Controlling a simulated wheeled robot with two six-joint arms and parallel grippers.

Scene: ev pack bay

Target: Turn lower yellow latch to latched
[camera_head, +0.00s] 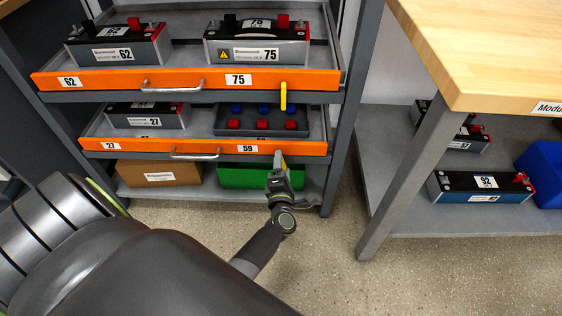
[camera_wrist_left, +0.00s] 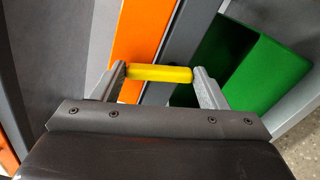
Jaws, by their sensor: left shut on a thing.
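My right gripper is not in view.
Batteries sit in both drawers. A cardboard box (camera_head: 160,173) and a green bin (camera_head: 230,177) stand on the shelf below. A grey rack post (camera_head: 350,110) is right of the latches. A wooden bench (camera_head: 490,45) stands at the right, with open floor between.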

